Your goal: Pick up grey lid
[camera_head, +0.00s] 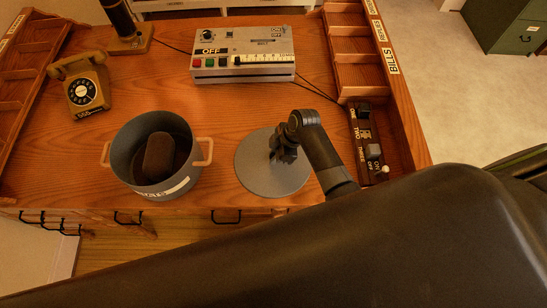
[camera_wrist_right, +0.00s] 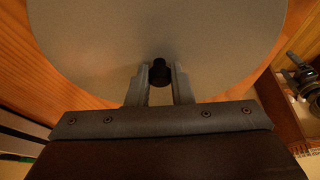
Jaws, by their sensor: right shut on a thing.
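The grey lid (camera_head: 262,178) is a round flat disc at the front middle of the wooden desk, right of the pot. My right gripper (camera_head: 284,152) is over its centre. In the right wrist view the gripper (camera_wrist_right: 160,82) has its two fingers on either side of the lid's dark knob, shut on it. The lid fills much of that view (camera_wrist_right: 110,45). I cannot tell whether the lid touches the desk. The grey pot (camera_head: 125,150) stands open at the left with a dark brown block (camera_head: 159,157) inside. My left gripper does not show.
A yellow rotary phone (camera_head: 82,88) stands at the left. A grey box with buttons (camera_head: 242,72) is at the back. A dark switch panel (camera_head: 367,145) and wooden compartments (camera_head: 352,50) line the right side.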

